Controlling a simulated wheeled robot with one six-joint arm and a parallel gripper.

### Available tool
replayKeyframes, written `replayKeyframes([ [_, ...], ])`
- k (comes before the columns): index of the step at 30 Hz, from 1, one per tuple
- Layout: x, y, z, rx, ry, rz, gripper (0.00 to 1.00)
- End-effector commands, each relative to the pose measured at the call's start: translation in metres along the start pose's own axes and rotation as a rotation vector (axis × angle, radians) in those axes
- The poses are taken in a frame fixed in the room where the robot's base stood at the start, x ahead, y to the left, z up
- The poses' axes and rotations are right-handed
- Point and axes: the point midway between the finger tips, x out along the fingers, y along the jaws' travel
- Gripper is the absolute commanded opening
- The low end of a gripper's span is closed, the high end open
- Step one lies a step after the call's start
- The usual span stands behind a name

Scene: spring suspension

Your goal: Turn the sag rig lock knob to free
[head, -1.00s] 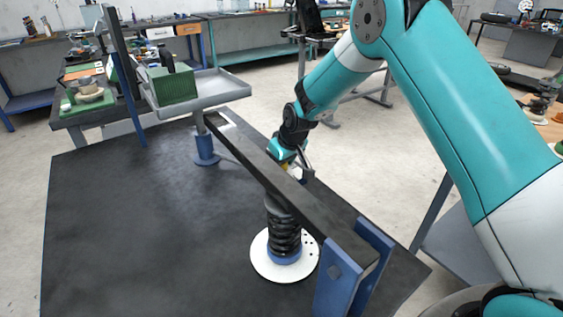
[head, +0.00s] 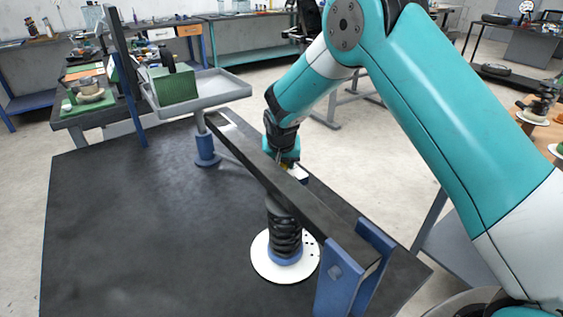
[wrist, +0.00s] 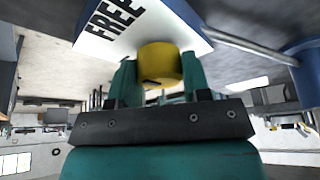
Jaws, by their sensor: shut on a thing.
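The yellow lock knob (wrist: 160,64) sits in front of a white plate (wrist: 130,22) that reads FREE in the wrist view. My gripper (wrist: 158,78) is shut on the knob, with one teal finger on each side of it. In the head view my gripper (head: 284,164) is at the far side of the dark beam, and the beam partly hides the fingers and the knob. A black coil spring (head: 285,232) stands below the beam on a white disc (head: 262,265).
A grey tray (head: 222,90) with a green block (head: 174,87) is at the back. The left part of the black table (head: 110,220) is clear.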

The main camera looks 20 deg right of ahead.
Motion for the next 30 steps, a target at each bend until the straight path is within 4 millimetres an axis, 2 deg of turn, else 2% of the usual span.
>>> replayKeyframes([
  [15, -0.0005, 0.0001, -0.0009, 0.021, 0.001, 0.008, 0.2],
  [16, -0.0005, 0.0, -0.0009, 0.021, 0.002, 0.008, 0.46],
  [19, -0.0004, 0.0, -0.0008, 0.02, 0.001, 0.007, 0.69],
  [30, -0.0054, -0.0003, -0.0028, 0.019, 0.001, 0.007, 0.69],
])
